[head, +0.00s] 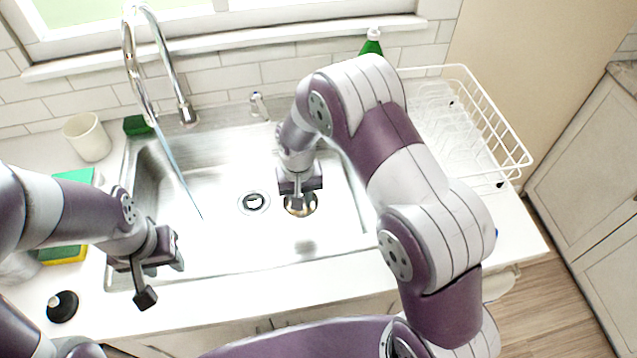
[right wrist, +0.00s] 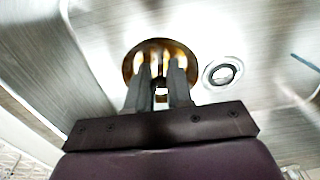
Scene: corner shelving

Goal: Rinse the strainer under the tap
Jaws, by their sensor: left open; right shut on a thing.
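The strainer (head: 300,208) is a small round brass-coloured piece, low over the right half of the sink basin (head: 225,255). My right gripper (head: 298,203) is shut on it from above and partly hides it. The strainer also shows between the fingertips in the right wrist view (right wrist: 131,66). I cannot tell whether it touches the basin floor. The chrome tap (head: 187,110) stands behind the basin at left. A thin blue stream (head: 178,170) runs from its spout into the left half, apart from the strainer. My left gripper (head: 162,277) is open and empty over the basin's front left edge.
The drain (head: 254,202) lies between stream and strainer. A white dish rack (head: 460,130) stands right of the sink, a green bottle (head: 371,45) behind. A white cup (head: 88,137), a dark green block (head: 137,125), sponges (head: 62,255) and a black round piece (head: 62,306) are left.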

